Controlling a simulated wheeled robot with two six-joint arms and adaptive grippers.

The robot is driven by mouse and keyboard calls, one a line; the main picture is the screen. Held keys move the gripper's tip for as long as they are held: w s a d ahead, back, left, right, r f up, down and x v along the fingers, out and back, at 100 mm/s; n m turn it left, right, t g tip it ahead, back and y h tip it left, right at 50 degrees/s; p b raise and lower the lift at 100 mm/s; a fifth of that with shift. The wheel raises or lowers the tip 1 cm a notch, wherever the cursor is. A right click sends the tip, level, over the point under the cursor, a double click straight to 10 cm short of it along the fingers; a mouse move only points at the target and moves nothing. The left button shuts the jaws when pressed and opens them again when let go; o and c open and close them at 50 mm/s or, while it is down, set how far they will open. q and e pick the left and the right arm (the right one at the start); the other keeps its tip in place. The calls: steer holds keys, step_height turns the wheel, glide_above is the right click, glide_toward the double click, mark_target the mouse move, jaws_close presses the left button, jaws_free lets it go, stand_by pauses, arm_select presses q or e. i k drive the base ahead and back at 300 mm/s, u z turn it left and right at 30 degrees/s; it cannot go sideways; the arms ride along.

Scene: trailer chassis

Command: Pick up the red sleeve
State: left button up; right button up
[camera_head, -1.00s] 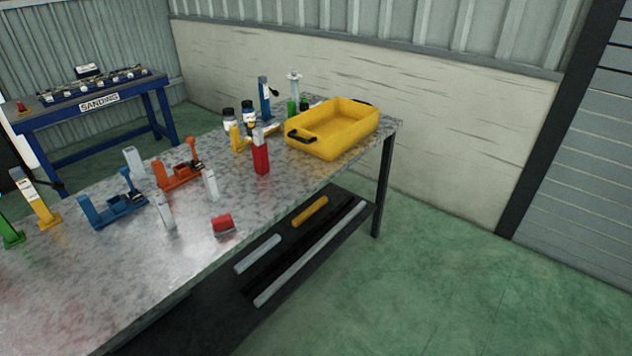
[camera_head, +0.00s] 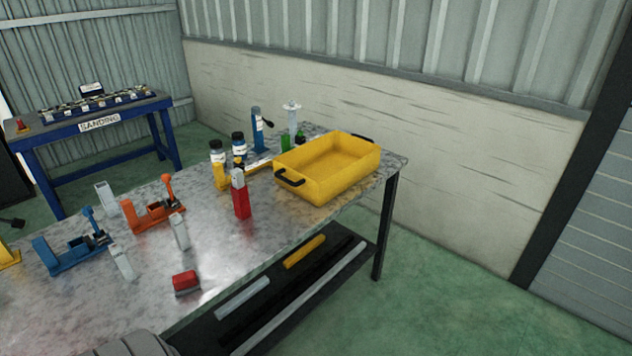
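A tall red sleeve-like piece (camera_head: 241,204) stands upright on the metal workbench (camera_head: 225,262). A pale grey post top (camera_head: 238,178) shows above it, so the red piece seems to sit around a post. A small low red block (camera_head: 185,281) with a grey base lies nearer the front edge of the bench. Neither of my grippers is in view. A dark grey rounded part, probably of my arm, shows at the bottom left, well apart from both red pieces.
A yellow tray (camera_head: 350,184) with black handles stands at the far right end. Grey posts (camera_head: 180,232), an orange clamp (camera_head: 150,217), a blue clamp (camera_head: 75,254) and bottles (camera_head: 238,146) share the bench. A lower shelf holds bars (camera_head: 305,251). Green floor lies free at right.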

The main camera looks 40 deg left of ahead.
mark_target(240, 199)
steer(key=z, duration=0.15)
steer(key=i, duration=1.35)
steer(key=u, duration=0.6)
steer(key=i, duration=0.8)
steer(key=u, duration=0.75)
